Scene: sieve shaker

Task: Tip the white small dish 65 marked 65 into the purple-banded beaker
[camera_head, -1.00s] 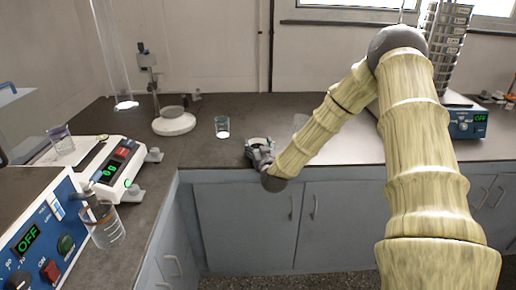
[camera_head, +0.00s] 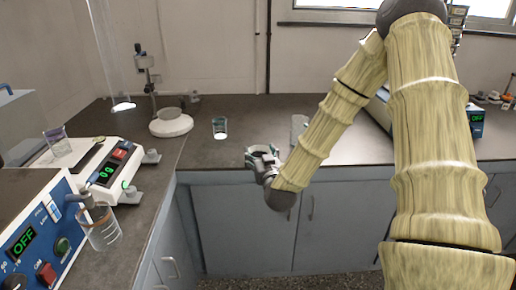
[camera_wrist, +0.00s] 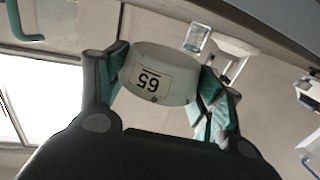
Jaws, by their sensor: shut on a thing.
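My gripper (camera_head: 262,158) is over the front edge of the back counter. In the wrist view my gripper (camera_wrist: 162,80) is shut on the white small dish (camera_wrist: 145,62), one finger on each side. Its label 65 reads upside down in that view. In the head view the dish is mostly hidden by the gripper, and its tilt is hard to tell.
A teal-rimmed beaker (camera_head: 220,130) stands just behind my gripper. A round white-based stand (camera_head: 171,124) is further back. The balance (camera_head: 112,172), an orange-banded beaker (camera_head: 100,230) and a blue device reading OFF (camera_head: 38,240) line the left counter. Counter around the teal-rimmed beaker is bare.

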